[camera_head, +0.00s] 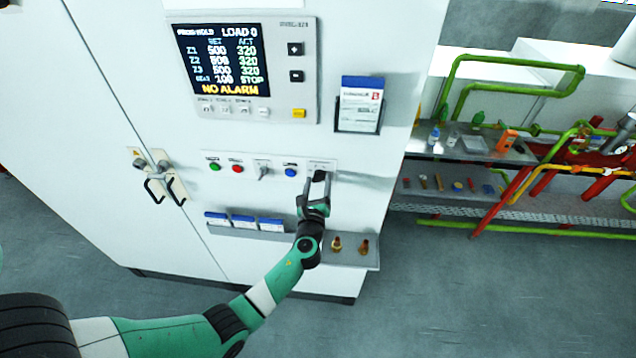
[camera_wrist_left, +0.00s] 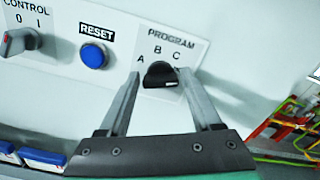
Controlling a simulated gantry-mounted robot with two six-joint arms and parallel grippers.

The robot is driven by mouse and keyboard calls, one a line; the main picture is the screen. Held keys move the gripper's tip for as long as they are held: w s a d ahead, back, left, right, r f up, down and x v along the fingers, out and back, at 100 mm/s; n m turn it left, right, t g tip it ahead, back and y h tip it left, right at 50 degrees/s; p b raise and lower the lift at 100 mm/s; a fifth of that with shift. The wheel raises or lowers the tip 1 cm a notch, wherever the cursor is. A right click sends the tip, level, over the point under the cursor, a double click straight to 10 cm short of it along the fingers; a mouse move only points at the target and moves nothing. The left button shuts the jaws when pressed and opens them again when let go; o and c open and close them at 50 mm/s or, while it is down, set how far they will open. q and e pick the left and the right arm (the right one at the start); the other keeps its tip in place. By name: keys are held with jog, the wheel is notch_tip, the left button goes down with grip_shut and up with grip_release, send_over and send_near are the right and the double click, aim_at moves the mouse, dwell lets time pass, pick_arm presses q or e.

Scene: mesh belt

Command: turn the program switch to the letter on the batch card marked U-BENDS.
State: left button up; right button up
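The program switch is a black knob on the white cabinet, below the letters A, B and C in the left wrist view (camera_wrist_left: 160,75). A white mark shows on its lower right side; I cannot tell surely which letter it points to. In the head view the switch (camera_head: 320,174) is partly hidden by my left gripper (camera_head: 318,180). That gripper is open, one finger on each side of the knob, with small gaps. A blue-topped card (camera_head: 361,97) sits in a holder above; its title is too blurred to read. More blue-topped cards (camera_head: 243,222) stand in a rack below. My right gripper is out of view.
The blue RESET button (camera_wrist_left: 94,56) and grey control switch (camera_wrist_left: 22,42) are left of the program switch. A display panel (camera_head: 245,70) is above. A small shelf (camera_head: 320,252) holds brass-coloured fittings. Pipes and a bench (camera_head: 470,150) stand to the right.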

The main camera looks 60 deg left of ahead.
pick_arm(q)
grip_shut()
jog(key=n+b, duration=0.3)
jog(key=n, duration=0.1)
jog(key=shift+f, duration=0.2)
jog(key=n+b, duration=0.3)
jog(key=n, duration=0.2)
jog(key=shift+s+f, duration=0.1)
jog(key=n+b, duration=0.3)
jog(key=n, duration=0.1)
jog(key=shift+f+n+b, duration=0.1)
jog(key=shift+n+b, duration=1.6)
jog(key=shift+n, duration=0.7)
